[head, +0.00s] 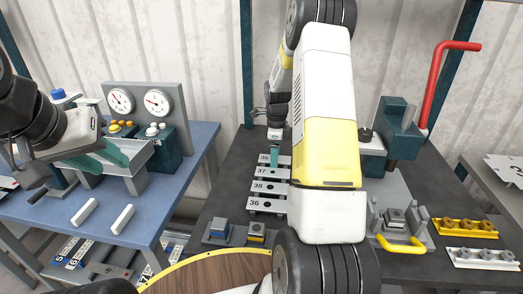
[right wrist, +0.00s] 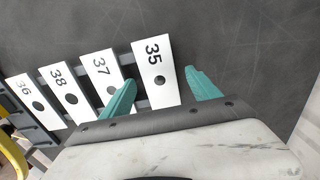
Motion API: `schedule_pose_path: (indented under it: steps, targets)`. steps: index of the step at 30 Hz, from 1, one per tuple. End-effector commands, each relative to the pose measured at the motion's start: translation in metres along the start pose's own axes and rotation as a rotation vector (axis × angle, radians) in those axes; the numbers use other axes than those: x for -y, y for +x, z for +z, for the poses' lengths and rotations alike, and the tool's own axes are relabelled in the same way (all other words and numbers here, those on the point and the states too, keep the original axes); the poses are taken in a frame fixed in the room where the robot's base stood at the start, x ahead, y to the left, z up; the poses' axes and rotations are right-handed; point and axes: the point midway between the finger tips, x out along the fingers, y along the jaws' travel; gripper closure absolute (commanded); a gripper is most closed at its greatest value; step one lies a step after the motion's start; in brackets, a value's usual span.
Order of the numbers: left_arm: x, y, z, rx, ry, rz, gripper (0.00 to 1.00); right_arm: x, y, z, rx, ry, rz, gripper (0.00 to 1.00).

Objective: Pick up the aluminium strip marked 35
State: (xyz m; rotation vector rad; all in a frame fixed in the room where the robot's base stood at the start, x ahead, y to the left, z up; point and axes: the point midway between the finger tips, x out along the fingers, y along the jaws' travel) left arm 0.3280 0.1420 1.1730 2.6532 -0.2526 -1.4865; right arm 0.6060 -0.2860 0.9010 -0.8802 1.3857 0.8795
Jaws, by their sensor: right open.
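The aluminium strip marked 35 (right wrist: 157,88) is a pale plate with a dark hole, at the end of a row of strips in the right wrist view. In the head view only a little of strip 35 (head: 264,158) shows, at the far end of the row. My right gripper (right wrist: 160,76) is open, its teal fingers on either side of strip 35, apart from each other. Whether they touch it I cannot tell. In the head view my right gripper (head: 273,158) is over the far end, partly hidden by its arm. My left gripper (head: 112,160) appears open, over the blue table.
Strips 37 (right wrist: 100,70), 38 (right wrist: 66,85) and 36 (right wrist: 30,95) lie beside strip 35 on a dark rack. A yellow handle (head: 402,244) and a green machine with a red lever (head: 440,85) stand to the right. Gauges (head: 145,100) stand at the left.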

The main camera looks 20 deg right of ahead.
Motion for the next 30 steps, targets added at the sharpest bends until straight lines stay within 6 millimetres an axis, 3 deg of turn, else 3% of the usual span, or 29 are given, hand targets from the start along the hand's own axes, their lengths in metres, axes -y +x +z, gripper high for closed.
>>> schedule_pose_path:
  steps: [4, 5, 15, 25, 30]
  targets:
    - [0.000, 0.000, 0.000, 0.000, 0.000, 0.000, 0.64, 0.000, 0.000, 0.000, 0.000, 0.000, 0.000, 0.29]
    - [0.000, 0.000, 0.000, 0.000, 0.000, 0.000, 0.64, 0.000, 0.000, 0.000, 0.000, 0.000, 0.000, 0.33]
    - [0.000, 0.000, 0.000, 0.000, 0.000, 0.000, 0.64, 0.000, 0.000, 0.000, 0.000, 0.000, 0.000, 0.99]
    - [0.000, 0.000, 0.000, 0.000, 0.000, 0.000, 0.64, 0.000, -0.003, 0.000, 0.001, 0.000, -0.001, 0.99]
    - [0.000, 0.000, 0.000, 0.000, 0.000, 0.000, 0.64, 0.001, -0.018, 0.001, 0.001, 0.000, -0.004, 0.99]
